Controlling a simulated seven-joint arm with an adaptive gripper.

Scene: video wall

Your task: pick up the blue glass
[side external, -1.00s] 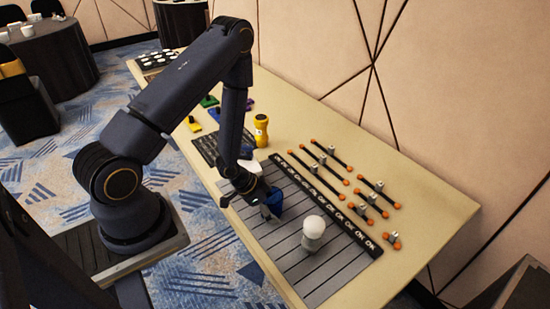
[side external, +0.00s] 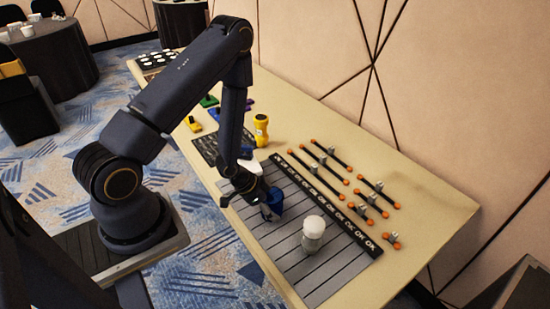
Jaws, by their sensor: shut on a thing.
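The blue glass (side external: 273,205) is a small dark blue piece at the end of my gripper, over the near left part of the grey striped mat (side external: 318,275). My gripper (side external: 262,198) points down and is shut on it. The fingers and the wrist hide part of the glass. I cannot tell whether its underside touches the mat.
A white-topped clear jar-like object (side external: 313,236) stands on the mat to the right. A black strip marked OK (side external: 325,200) runs along the mat's far edge. Several orange-tipped black rods (side external: 327,158) lie beyond. A yellow object (side external: 261,130) stands behind my gripper.

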